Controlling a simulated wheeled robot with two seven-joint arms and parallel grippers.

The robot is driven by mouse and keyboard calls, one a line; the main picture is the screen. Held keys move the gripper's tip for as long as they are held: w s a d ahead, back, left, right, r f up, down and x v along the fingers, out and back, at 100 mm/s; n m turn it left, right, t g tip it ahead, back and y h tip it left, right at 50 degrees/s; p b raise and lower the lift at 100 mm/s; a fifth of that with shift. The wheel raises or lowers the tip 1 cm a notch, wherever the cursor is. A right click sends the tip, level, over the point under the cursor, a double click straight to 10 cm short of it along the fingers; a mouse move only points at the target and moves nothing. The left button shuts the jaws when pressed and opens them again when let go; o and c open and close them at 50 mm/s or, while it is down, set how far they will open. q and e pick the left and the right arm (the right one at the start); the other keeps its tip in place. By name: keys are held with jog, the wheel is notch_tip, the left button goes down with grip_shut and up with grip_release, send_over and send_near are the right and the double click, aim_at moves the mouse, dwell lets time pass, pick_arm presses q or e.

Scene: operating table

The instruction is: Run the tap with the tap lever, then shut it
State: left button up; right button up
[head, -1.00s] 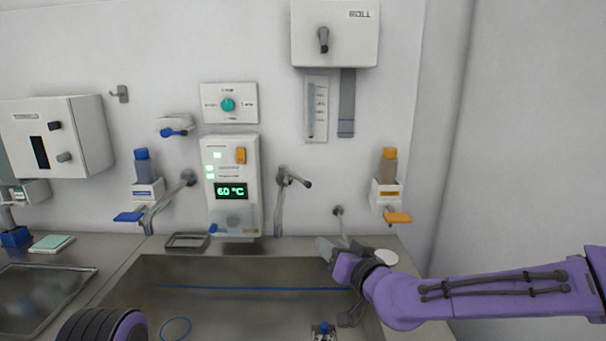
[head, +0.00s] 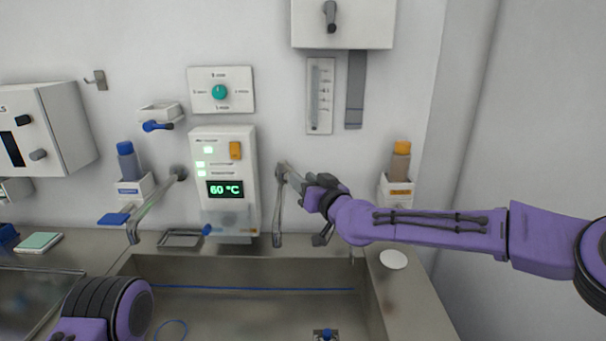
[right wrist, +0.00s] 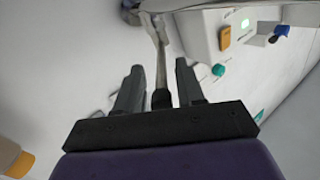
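The metal tap (head: 277,215) is mounted on the wall right of the 60 °C panel, with its spout hanging toward the sink. My right gripper (head: 300,181) is at the tap's upper end and covers most of its lever in the head view. In the right wrist view, the lever (right wrist: 160,85) runs between the two fingers of my right gripper (right wrist: 158,66). The fingers are open, with gaps visible on both sides of the lever. I see no water stream at the spout. Only a purple part of my left arm shows at lower left; its gripper is out of view.
The steel sink (head: 240,268) lies below. The control panel (head: 225,180) is close left of the tap. Another pipe (head: 155,205) and a blue-capped bottle (head: 127,160) are farther left. An orange-capped dispenser (head: 400,165) is behind my right arm. A white disc (head: 393,259) lies on the right ledge.

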jog(key=shift+w+a, duration=0.15)
jog(key=shift+a, duration=0.05)
jog(key=shift+r, duration=0.1)
grip_shut()
jog(key=a+m+t+h+p, duration=0.1)
jog(key=h, duration=0.1)
jog(key=s+a+m+h+p, duration=0.1)
jog(key=m+h+p, duration=0.1)
jog(key=shift+s+a+t, duration=0.15)
jog(key=shift+a+t, duration=0.15)
jog(key=shift+t, duration=0.1)
grip_release()
